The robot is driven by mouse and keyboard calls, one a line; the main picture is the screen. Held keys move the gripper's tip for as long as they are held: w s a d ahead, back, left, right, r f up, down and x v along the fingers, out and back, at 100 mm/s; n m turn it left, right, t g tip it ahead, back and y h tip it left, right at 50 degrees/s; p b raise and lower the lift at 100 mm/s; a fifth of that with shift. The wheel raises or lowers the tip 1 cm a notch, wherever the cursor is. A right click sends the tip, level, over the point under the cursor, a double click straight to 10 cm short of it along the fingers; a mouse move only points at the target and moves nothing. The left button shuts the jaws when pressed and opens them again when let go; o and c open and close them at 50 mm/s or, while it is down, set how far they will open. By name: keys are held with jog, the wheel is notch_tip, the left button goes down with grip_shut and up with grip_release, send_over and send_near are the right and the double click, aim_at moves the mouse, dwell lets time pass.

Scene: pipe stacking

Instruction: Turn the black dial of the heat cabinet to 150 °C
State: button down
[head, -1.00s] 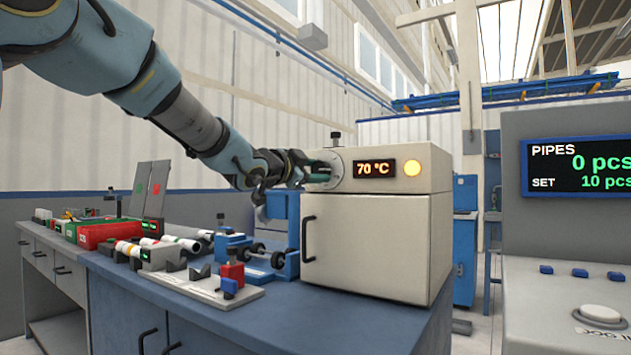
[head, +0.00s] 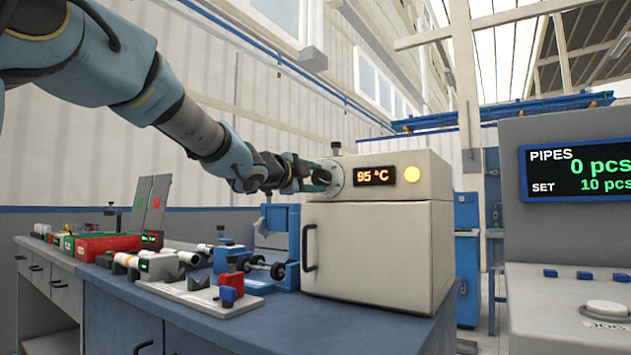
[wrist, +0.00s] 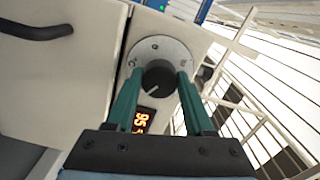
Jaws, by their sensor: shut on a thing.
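The heat cabinet (head: 370,240) is a cream box on the bench, with a closed door. Its orange display (head: 376,176) reads 95 °C, and the same display shows in the wrist view (wrist: 141,120). The black dial (wrist: 158,80) sits on a round pale plate on the cabinet's upper front panel, with a light pointer line on its face. My gripper (wrist: 158,85) has its two green fingers on either side of the dial and is shut on it. In the head view my gripper (head: 325,178) reaches the dial from the left and hides most of it.
A yellow-orange lamp (head: 412,174) is lit beside the display. The door handle (head: 309,248) sticks out below my gripper. A blue fixture with rollers (head: 262,262), pipes (head: 183,255) and a red bin (head: 108,245) stand left on the bench. A counter panel (head: 575,170) stands right.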

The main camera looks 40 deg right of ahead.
dwell(0.3)
jog(key=shift+c, duration=1.4)
grip_release()
jog(key=v, duration=1)
jog(key=shift+a+p, duration=0.3)
jog(key=shift+a, duration=0.05)
jog(key=shift+s, duration=0.1)
